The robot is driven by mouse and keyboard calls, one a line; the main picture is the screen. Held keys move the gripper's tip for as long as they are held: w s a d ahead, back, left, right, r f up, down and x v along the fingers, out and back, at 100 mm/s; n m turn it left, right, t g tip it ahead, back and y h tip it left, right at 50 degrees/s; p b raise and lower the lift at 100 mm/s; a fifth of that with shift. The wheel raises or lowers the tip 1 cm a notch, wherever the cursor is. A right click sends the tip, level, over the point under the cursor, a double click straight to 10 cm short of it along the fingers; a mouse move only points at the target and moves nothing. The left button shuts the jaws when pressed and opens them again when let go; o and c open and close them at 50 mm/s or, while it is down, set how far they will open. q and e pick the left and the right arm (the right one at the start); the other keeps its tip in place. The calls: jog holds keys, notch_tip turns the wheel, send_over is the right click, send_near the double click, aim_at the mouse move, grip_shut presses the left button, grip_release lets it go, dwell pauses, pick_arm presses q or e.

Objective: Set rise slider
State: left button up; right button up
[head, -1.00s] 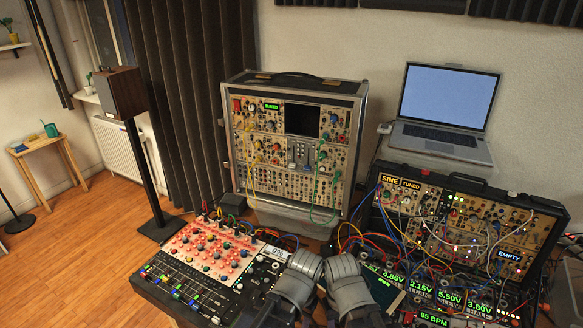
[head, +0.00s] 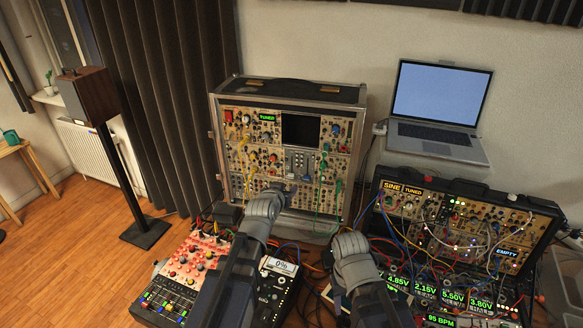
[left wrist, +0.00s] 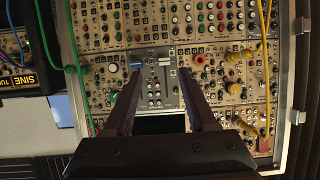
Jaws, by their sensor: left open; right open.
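A grey module panel (head: 299,163) with small vertical sliders sits in the middle of the tall upright synth case (head: 215,130). In the left wrist view, upside down, the panel (left wrist: 155,92) shows a white slider cap (left wrist: 164,62) and a blue cap (left wrist: 137,65). Their labels are too small to read, so I cannot tell which is rise. My left gripper (head: 285,188) is open in front of the case, just below the panel in the head view. In the wrist view its fingers (left wrist: 160,74) straddle the panel, empty. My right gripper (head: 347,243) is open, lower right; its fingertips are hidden.
A mixer (head: 170,292) with knobs and coloured faders lies at lower left. A second case (head: 462,225) with many patch cables stands at right, a laptop (head: 436,125) behind it. Green and yellow cables (head: 323,165) hang close beside the slider panel.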

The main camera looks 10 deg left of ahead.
aim_at(291, 175)
pick_arm(q)
jog(key=b+x, duration=0.1)
jog(key=x, duration=0.1)
jog(key=r+b+x, duration=0.1)
jog(key=x, duration=0.2)
jog(key=b+x, duration=0.1)
jog(key=x, duration=0.2)
jog(key=shift+w+a+r, duration=0.25)
jog(key=shift+w+a, duration=0.1)
jog(key=shift+w, duration=0.05)
jog(key=shift+c, duration=0.4)
grip_shut()
dwell(0.8)
